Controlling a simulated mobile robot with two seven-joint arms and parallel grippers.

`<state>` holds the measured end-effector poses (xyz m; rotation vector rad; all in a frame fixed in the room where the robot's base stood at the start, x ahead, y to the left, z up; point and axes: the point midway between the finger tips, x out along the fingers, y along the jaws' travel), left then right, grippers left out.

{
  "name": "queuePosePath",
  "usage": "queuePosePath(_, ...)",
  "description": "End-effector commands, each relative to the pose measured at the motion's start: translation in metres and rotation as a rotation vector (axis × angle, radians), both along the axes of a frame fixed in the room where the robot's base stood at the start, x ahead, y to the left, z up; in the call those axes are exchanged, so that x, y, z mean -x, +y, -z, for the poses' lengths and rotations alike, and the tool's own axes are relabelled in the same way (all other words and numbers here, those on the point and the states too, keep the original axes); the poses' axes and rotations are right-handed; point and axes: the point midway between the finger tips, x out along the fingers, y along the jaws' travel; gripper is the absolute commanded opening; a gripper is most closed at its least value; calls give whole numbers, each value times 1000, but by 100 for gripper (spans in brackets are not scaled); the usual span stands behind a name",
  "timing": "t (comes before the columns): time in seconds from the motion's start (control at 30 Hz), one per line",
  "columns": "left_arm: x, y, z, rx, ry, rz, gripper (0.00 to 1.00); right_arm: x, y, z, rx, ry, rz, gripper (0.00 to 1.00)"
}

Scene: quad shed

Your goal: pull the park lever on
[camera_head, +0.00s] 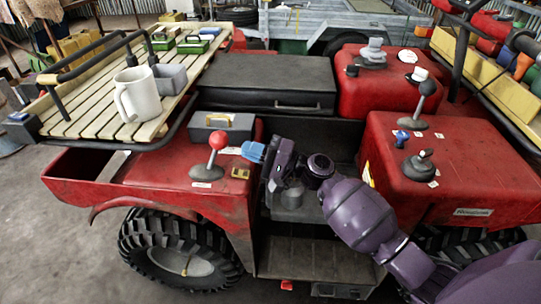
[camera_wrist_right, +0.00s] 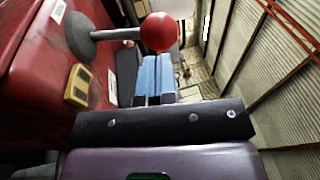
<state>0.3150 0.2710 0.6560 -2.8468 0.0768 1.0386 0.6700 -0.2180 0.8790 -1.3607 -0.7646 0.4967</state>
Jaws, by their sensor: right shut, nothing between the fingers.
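A lever with a red ball knob (camera_head: 217,140) stands on the red left fender of the quad, on a dark round base with a small white label too small to read. In the right wrist view the red knob (camera_wrist_right: 158,32) is just beyond the fingertips, its shaft running left to the base. A second lever with a black knob (camera_head: 428,88) stands on the right red body. Which one is the park lever I cannot read. My right gripper (camera_head: 252,151) has blue fingers, shut and empty, just right of the red knob and apparently apart from it. My left gripper is not in view.
A slatted wooden rack (camera_head: 85,115) with a white mug (camera_head: 137,94) overhangs the left fender. A yellow switch (camera_head: 240,173) is on the fender's edge.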

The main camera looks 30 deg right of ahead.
Motion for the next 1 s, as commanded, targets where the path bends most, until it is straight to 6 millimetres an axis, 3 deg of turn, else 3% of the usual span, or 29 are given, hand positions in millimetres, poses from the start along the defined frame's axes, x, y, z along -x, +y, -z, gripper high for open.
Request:
queuePosePath(0.3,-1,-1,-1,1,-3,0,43,-21,23,-6,1,-1,-1,0)
queuePosePath(0.77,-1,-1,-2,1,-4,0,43,-23,24,-7,2,1,0,0)
queuePosePath(1.0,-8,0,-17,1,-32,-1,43,-26,28,-18,35,14,1,0)
